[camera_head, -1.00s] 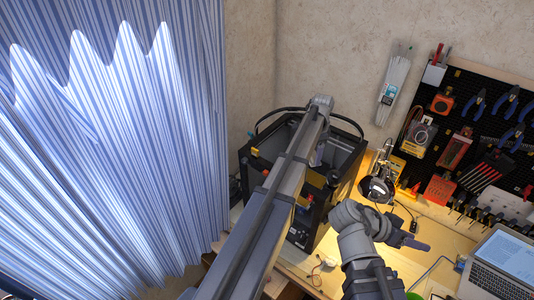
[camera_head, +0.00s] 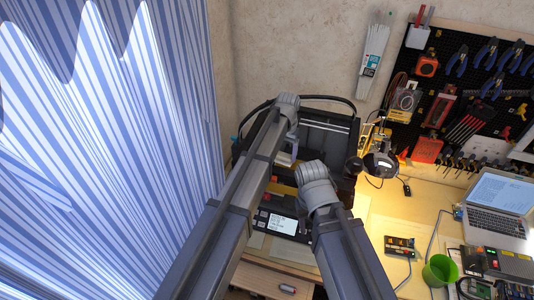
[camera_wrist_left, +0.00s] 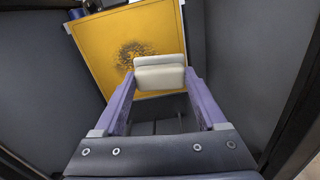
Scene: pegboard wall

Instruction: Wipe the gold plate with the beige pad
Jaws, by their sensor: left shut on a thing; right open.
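The gold plate (camera_wrist_left: 108,34) lies inside a dark box-like machine and carries a dark speckled smudge near its middle. In the left wrist view the beige pad (camera_wrist_left: 160,74) is held between the purple fingers of my left gripper. The pad overlaps the plate's near edge in the picture, below and right of the smudge; I cannot tell whether it touches. In the head view my left gripper (camera_head: 285,157) reaches down into the machine. My right gripper (camera_head: 313,174) is lower, in front of the machine, its fingers largely hidden by its wrist.
The black machine (camera_head: 330,125) has dark walls close around my left gripper and a small lit display (camera_head: 276,222) in front. A lamp (camera_head: 381,163) stands to its right. A green cup (camera_head: 440,270) and a laptop (camera_head: 497,208) are farther right on the wooden bench.

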